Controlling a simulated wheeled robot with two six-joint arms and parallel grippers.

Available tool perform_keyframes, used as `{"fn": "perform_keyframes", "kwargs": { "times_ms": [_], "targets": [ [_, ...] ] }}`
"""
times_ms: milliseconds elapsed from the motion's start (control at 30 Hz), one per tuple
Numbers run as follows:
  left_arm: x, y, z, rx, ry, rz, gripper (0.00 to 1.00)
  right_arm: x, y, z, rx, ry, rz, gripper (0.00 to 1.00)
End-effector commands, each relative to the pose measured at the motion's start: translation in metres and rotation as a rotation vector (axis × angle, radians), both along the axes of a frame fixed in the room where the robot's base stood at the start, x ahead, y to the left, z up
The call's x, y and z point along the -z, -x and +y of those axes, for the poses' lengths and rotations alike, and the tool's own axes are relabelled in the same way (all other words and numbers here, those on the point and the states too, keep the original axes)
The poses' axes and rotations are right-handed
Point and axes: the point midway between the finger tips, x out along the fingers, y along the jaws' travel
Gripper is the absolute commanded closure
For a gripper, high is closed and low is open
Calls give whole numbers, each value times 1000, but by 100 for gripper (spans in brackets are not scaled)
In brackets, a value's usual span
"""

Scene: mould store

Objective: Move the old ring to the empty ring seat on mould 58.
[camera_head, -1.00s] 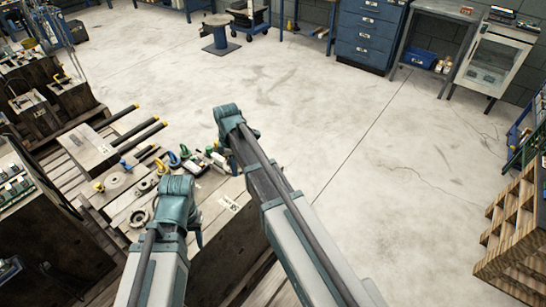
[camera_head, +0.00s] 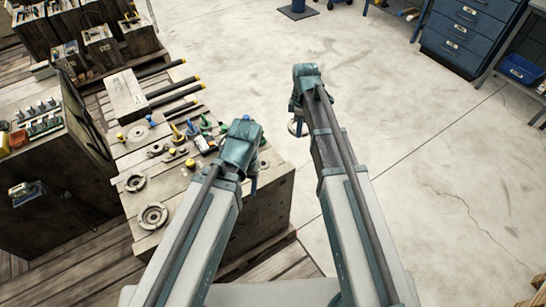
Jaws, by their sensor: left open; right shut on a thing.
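My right gripper (camera_head: 297,110) is shut on a round metal ring (camera_head: 296,128), held out over the floor to the right of the bench block; the jaws hide part of it. My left gripper (camera_head: 253,182) is open, over the right edge of the wooden bench block (camera_head: 262,210), and its fingers are mostly hidden by the wrist. Two grey rings or ring seats, one (camera_head: 135,182) and a larger one (camera_head: 153,215), are on the block's top at its left front. A flat disc (camera_head: 137,134) lies further back. I cannot read the number 58 on any mould.
Wooden moulds (camera_head: 105,48) stand at the back left. A dark cabinet (camera_head: 45,165) is at the left. Open floor (camera_head: 390,110) lies to the right.

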Motion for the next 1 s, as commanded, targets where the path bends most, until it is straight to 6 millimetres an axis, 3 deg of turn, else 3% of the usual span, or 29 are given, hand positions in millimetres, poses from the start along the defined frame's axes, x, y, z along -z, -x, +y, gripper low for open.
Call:
{"fn": "perform_keyframes", "kwargs": {
  "times_ms": [333,500,700,1000],
  "targets": [
    [42,0,0,0,0,0,37,42,40,78,-319,0,0,100],
    [55,0,0,0,0,0,37,54,58,107,-458,0,0,100],
    [58,0,0,0,0,0,37,57,65,118,-517,0,0,100],
    [62,0,0,0,0,0,37,62,64,118,-517,0,0,100]
  ]
}}
